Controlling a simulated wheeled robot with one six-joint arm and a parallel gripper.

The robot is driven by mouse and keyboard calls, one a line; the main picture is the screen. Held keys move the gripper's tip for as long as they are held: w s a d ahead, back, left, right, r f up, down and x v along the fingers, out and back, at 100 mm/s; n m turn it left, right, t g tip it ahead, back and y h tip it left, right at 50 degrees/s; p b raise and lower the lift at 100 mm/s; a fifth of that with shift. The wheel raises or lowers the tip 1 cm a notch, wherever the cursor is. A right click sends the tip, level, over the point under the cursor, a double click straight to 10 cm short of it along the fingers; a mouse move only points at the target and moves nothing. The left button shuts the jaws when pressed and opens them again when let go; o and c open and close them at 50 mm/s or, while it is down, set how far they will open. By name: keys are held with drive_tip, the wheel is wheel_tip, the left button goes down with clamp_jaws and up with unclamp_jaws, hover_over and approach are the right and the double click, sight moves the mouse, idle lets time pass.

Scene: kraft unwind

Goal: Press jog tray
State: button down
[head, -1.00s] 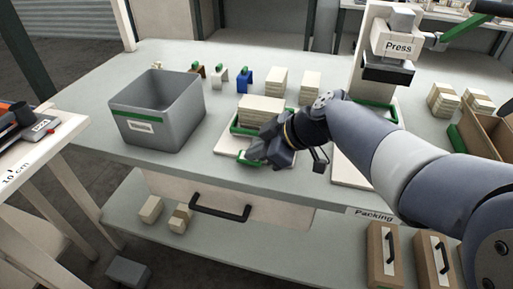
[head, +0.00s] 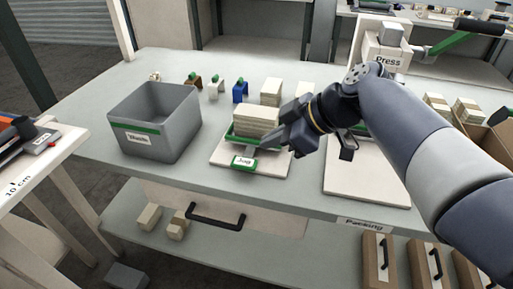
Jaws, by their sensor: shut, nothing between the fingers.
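The jog tray (head: 243,162) is a small white base with a green-edged holder on the table, left of centre. A green label reading "Jog" is at its front. A stack of cream paper slips (head: 257,119) sits in the holder. My gripper (head: 257,149) is shut and empty, its tips pointing left at the front right of the tray, just above or at the label. I cannot tell whether it touches the tray.
A grey bin (head: 157,146) stands to the left. Small coloured blocks and paper stacks (head: 271,92) line up behind. The press (head: 385,55) with its white base (head: 360,175) is to the right. A drawer handle (head: 216,217) juts below the table edge.

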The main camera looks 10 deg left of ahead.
drive_tip(key=v, duration=0.2)
drive_tip(key=shift+d+r, duration=0.25)
drive_tip(key=shift+r, duration=0.05)
idle(0.8)
drive_tip(key=b, duration=0.1)
approach(238, 162)
drive_tip(key=x, duration=0.5)
drive_tip(key=shift+a+r, duration=0.1)
drive_tip(key=shift+a, duration=0.1)
drive_tip(key=shift+w+a+f, duration=0.1)
drive_tip(key=shift+a+f, duration=0.05)
drive_tip(key=shift+f, duration=0.25)
